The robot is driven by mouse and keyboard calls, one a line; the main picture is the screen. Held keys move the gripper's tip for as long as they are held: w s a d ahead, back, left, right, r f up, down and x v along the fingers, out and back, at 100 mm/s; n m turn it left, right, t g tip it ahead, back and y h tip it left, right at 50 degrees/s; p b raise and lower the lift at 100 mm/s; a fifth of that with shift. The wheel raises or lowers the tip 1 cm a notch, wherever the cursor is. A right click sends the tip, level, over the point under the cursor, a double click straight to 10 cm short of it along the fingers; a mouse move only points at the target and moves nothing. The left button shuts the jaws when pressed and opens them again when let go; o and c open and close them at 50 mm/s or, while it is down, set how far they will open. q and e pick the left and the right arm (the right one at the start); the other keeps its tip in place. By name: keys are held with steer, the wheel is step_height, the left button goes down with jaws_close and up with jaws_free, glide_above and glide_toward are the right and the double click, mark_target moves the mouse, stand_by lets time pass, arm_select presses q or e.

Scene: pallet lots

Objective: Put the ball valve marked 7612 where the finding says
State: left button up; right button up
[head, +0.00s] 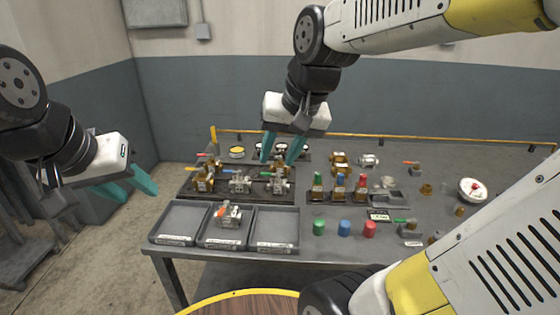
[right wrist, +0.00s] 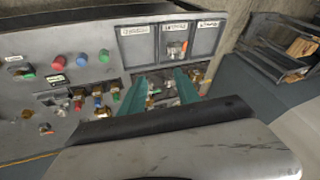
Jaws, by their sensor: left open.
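Several ball valves with metal bodies and coloured handles stand on a dark rack (head: 240,198) at the table's left. One ball valve with an orange-red handle (head: 229,216) sits in the middle grey tray (head: 214,243); it also shows in the right wrist view (right wrist: 176,48). No marking 7612 is readable, nor is the finding. My right gripper (head: 283,150) hangs above the rear of the rack, fingers pointing down. In the right wrist view (right wrist: 168,86) its teal fingers are apart with nothing visibly held. My left gripper (head: 132,186) is open and empty, left of the table.
A left tray (head: 163,229) and a right tray (head: 276,245) look empty; their labels are unreadable. Green, blue and red caps (head: 344,228) stand right of the trays. Small fittings and a white bowl (head: 472,190) lie further right. A yellow-edged round wooden surface (head: 250,305) is in front.

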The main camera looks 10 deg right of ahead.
steer(key=s, duration=0.1)
steer(key=s+d+n+t, duration=0.1)
steer(key=s, duration=0.1)
steer(key=s+n, duration=0.1)
steer(key=s, duration=0.1)
steer(key=shift+s+d+f+t, duration=0.15)
steer(key=shift+d+f+t, duration=0.15)
stand_by(0.9)
